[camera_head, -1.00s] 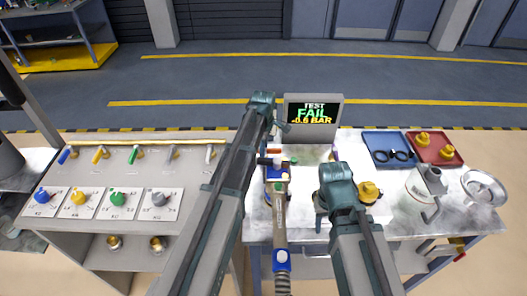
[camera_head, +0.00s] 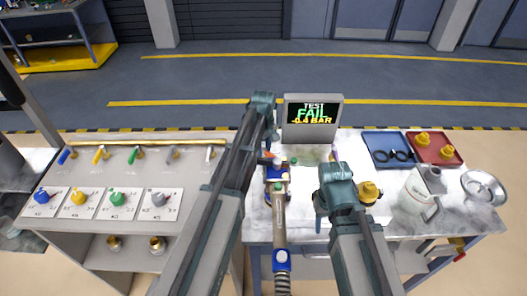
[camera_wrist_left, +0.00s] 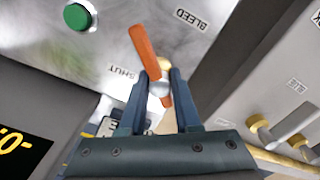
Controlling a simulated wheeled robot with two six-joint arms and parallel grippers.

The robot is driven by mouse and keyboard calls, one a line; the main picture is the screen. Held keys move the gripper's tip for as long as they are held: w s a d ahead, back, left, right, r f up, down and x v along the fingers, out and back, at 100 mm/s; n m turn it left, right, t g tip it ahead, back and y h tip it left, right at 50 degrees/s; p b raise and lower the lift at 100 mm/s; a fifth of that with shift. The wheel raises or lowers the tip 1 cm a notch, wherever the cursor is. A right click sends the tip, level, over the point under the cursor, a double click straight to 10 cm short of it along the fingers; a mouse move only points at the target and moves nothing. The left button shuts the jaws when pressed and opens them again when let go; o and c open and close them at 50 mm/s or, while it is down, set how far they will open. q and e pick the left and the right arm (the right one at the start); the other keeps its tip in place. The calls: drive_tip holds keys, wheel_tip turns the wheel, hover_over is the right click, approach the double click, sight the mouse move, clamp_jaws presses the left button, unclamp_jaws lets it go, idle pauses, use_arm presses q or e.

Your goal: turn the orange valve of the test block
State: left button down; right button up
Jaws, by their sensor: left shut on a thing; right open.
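The orange valve (camera_wrist_left: 145,52) is a lever on a metal panel of the test block, with SHUT printed to its left and BLEED to its upper right in the left wrist view. My left gripper (camera_wrist_left: 161,78) is shut on the lever, one finger on each side. In the head view a small bit of the orange valve (camera_head: 268,154) shows beside my left arm, which hides most of that gripper. The test block's display (camera_head: 312,112) reads TEST FAIL, -0.4 BAR. My right gripper (camera_head: 320,212) is open and empty over the bench, partly hidden by its wrist.
A fill handle with a hose (camera_head: 281,220) stands between my arms. A blue tray (camera_head: 368,140), a red tray (camera_head: 430,138), a grey jug (camera_head: 420,200) and a round metal dish (camera_head: 484,188) are to the right. A left bench (camera_head: 75,240) carries several coloured knobs and levers.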

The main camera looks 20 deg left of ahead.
sight(264, 149)
use_arm(q)
drive_tip(key=m, duration=0.4)
drive_tip(key=shift+m, duration=2.2)
drive_tip(key=c, duration=0.6)
unclamp_jaws()
drive_tip(key=shift+r, duration=0.1)
wheel_tip(264, 149, up, 14)
drive_tip(key=p, duration=1.3)
drive_tip(key=shift+f+p, duration=0.2)
drive_tip(key=shift+p, duration=0.2)
